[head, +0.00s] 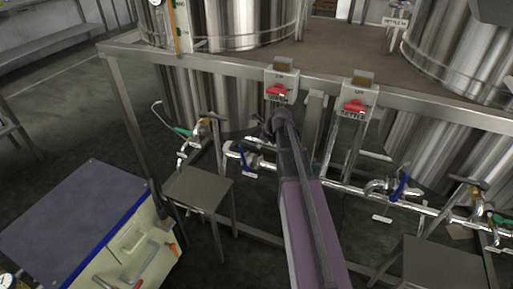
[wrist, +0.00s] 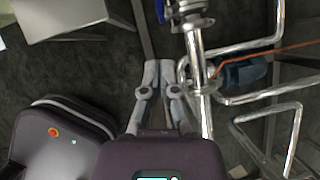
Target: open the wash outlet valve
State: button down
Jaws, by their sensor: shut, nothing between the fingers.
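The wash outlet valve (head: 251,160) is on the metal pipe low under the tank behind the WASH box, and its blue handle (head: 243,154) points up and slightly left. In the wrist view, a blue piece (wrist: 160,10) that looks like this handle shows at the top edge, left of the valve body (wrist: 189,14). My gripper (wrist: 158,66) is shut and empty, with its tips together left of the upright-running pipe and short of the blue piece. In the head view my arm reaches toward the WASH box; the fingertips are not clear there.
Another blue-handled valve (head: 399,188) sits to the right. A small grey stand (head: 198,188) and a tool cart (head: 75,215) are left. Bent pipes (wrist: 250,98) crowd the gripper's right.

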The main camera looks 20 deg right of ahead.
aim_at(242, 153)
jog(key=shift+w+a+r+b+x, duration=0.25)
jog(key=shift+w+b+x, duration=0.1)
jog(key=shift+b+x, duration=1.45)
jog(key=shift+w+a+r+b+x, duration=0.25)
jog(key=shift+b+x, duration=1.05)
jog(key=shift+x, duration=1)
jog(key=shift+w+a+r+b+x, duration=0.15)
jog(key=shift+w+a+b+x, duration=0.2)
jog(key=shift+b+x, duration=1.45)
jog(key=shift+w+f, duration=0.2)
jog(key=shift+w+a+f, duration=0.1)
jog(key=shift+w+a, duration=0.35)
jog(key=shift+w, duration=0.05)
jog(key=shift+s, duration=0.15)
jog(key=s+p+v, duration=0.1)
jog(key=p+v, duration=1)
jog(key=v, duration=0.2)
jog(key=shift+d+f, duration=0.35)
